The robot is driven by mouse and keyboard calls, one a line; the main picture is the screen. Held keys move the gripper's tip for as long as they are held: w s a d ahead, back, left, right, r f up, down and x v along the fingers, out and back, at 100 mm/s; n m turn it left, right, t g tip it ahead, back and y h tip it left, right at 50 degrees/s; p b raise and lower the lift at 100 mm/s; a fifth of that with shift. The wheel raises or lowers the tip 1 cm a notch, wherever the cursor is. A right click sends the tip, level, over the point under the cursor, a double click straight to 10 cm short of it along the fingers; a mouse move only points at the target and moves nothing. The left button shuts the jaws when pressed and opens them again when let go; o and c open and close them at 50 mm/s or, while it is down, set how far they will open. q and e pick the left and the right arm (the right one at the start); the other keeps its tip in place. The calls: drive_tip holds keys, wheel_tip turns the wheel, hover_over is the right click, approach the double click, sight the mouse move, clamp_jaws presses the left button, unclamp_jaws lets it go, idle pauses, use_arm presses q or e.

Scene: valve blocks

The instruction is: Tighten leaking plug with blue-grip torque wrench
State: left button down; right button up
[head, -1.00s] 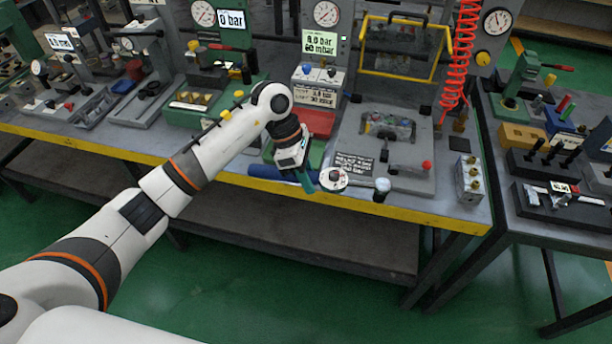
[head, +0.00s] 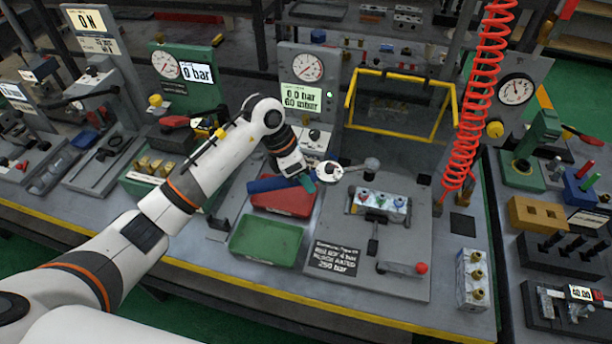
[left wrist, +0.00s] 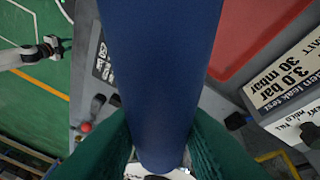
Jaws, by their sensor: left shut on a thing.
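My left gripper (head: 306,180) is shut on the torque wrench's blue grip (head: 266,185). The left wrist view shows the grip (left wrist: 160,70) between its green finger pads (left wrist: 155,145). The wrench is held roughly level above the bench, its round white dial (head: 328,173) right of the fingers and its grey head (head: 371,164) farther right. In the picture the head is just above the valve block (head: 380,205); contact cannot be told. The block, with several coloured plugs on top, sits on a grey fixture plate (head: 345,225). An arm end (left wrist: 52,45), perhaps my right, shows in the left wrist view.
A red tray (head: 285,203) and a green tray (head: 267,242) lie left of the plate. A red-knobbed lever (head: 421,268) is at its front. A yellow frame guard (head: 398,133) stands behind, and a red coiled hose (head: 482,90) hangs at right. A gauge panel (head: 306,75) reads 0.0 bar.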

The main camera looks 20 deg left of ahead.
use_arm(q)
drive_tip(key=shift+s+r, duration=0.2)
drive_tip(key=shift+a, duration=0.1)
wheel_tip(320, 180, down, 5)
drive_tip(key=b, duration=0.4)
drive_tip(key=shift+r+b, duration=0.1)
drive_tip(key=shift+b, duration=0.5)
idle(1.0)
drive_tip(key=shift+f+b, duration=1.1)
drive_tip(key=shift+f, duration=0.15)
idle(0.5)
